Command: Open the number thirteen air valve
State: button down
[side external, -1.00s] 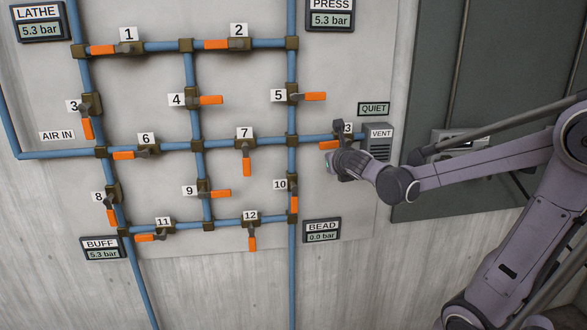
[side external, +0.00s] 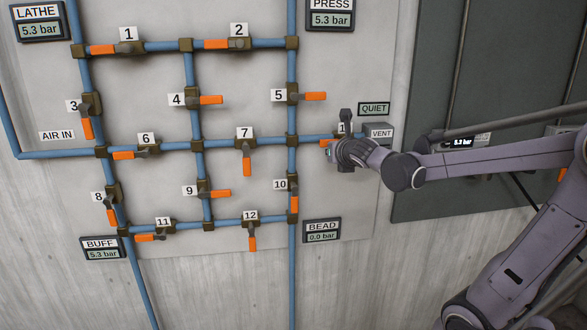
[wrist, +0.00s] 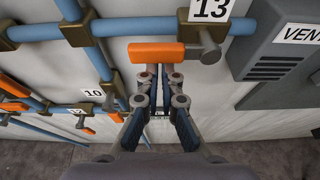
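The number thirteen valve has a brown body and a stem (wrist: 209,47) under a white 13 label (wrist: 210,9). Its orange handle (wrist: 157,52) points left, along the blue pipe. In the side view, only a bit of the orange handle (side external: 326,144) shows left of my gripper (side external: 346,140), which covers most of the valve. In the wrist view my gripper (wrist: 160,75) has its two fingertips a little apart just below the handle, with nothing seen between them. I cannot tell whether the tips touch the handle.
A grey vent box (side external: 379,133) stands close right of the valve, under a QUIET sign (side external: 374,108). Valve 5 (side external: 314,96) and valve 10 (side external: 294,204) are on the pipe to the left. The BEAD gauge (side external: 322,230) below reads 0.0 bar.

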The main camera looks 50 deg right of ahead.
jog(key=shift+w+r, duration=0.25)
jog(key=shift+r, duration=0.05)
notch_tip(320, 180, down, 4)
jog(key=shift+s+f+v, duration=0.25)
jog(key=shift+f+v, duration=0.25)
jog(key=shift+v, duration=4.55)
jog(key=s+a+f+m+g+y, duration=0.1)
jog(key=a+f+m+y, duration=0.4)
jog(key=a+m, duration=0.5)
jog(key=s+a+f+m+g+y, duration=0.1)
jog(key=s+a+f+m+y, duration=0.2)
jog(key=a+f+m, duration=0.3)
jog(key=a+m+y, duration=0.1)
jog(key=a+m, duration=0.3)
jog(key=m, duration=0.6)
jog(key=shift+f+m+g+y, duration=0.3)
jog(key=shift+f+g+y, duration=0.05)
jog(key=shift+g+y, duration=0.05)
